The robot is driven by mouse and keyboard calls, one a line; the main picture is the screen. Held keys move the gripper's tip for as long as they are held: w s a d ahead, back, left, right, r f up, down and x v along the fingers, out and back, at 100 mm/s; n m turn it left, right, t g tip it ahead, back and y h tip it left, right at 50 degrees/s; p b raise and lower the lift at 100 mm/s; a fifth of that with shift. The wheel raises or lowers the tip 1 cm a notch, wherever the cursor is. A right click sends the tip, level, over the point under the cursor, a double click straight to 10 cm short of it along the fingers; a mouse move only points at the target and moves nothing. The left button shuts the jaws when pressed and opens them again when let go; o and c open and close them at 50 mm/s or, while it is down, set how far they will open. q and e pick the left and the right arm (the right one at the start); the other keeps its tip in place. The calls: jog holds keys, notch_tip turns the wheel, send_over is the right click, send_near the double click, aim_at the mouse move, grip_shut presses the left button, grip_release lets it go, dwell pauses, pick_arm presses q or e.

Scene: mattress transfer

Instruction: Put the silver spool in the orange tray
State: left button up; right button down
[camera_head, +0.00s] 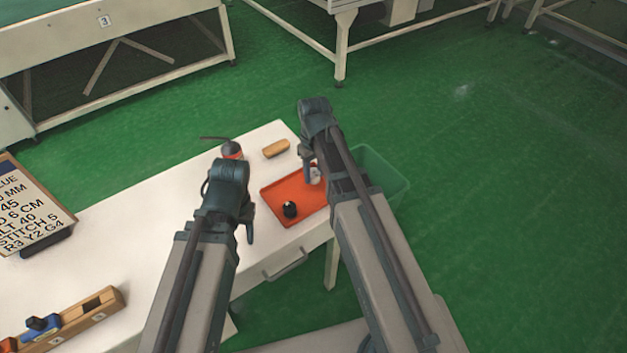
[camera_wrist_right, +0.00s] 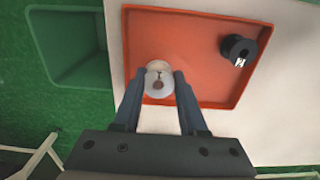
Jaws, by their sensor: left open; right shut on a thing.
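The orange tray (camera_head: 275,189) lies on the white table, and it fills much of the right wrist view (camera_wrist_right: 190,30). The silver spool (camera_wrist_right: 158,80) is between the fingertips of my right gripper (camera_wrist_right: 157,82), over the tray near one edge. In the head view the spool (camera_head: 315,174) shows just below the right gripper (camera_head: 310,172). I cannot tell whether the spool touches the tray floor. A black spool (camera_head: 290,209) stands in the tray, apart from my grippers. My left gripper (camera_head: 245,212) is open and empty, left of the tray; its fingers are partly hidden.
A red bottle with a black nozzle (camera_head: 232,149) and a tan block (camera_head: 276,148) stand behind the tray. A green bin (camera_head: 385,172) is beside the table's right end. A wooden rack (camera_head: 75,322) and a sign (camera_head: 30,212) are at left.

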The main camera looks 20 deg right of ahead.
aim_at(313, 187)
pick_arm(q)
notch_tip(313, 187, down, 3)
jog(key=shift+f+b, duration=0.2)
jog(key=shift+b, duration=0.95)
pick_arm(e)
notch_tip(313, 187, down, 4)
jog(key=shift+a+r, duration=0.1)
jog(key=shift+r, duration=0.15)
pick_arm(q)
jog(key=shift+r, duration=0.15)
pick_arm(e)
jog(key=shift+r, duration=0.15)
jog(key=shift+c, duration=2.2)
grip_release()
notch_tip(313, 187, up, 12)
jog(key=p, duration=1.2)
pick_arm(q)
notch_tip(313, 187, up, 12)
pick_arm(e)
jog(key=s+a+h, duration=0.1)
jog(key=s+a, duration=0.9)
jog(key=s, duration=0.4)
jog(key=shift+s+a, duration=0.35)
jog(key=shift+r, duration=0.1)
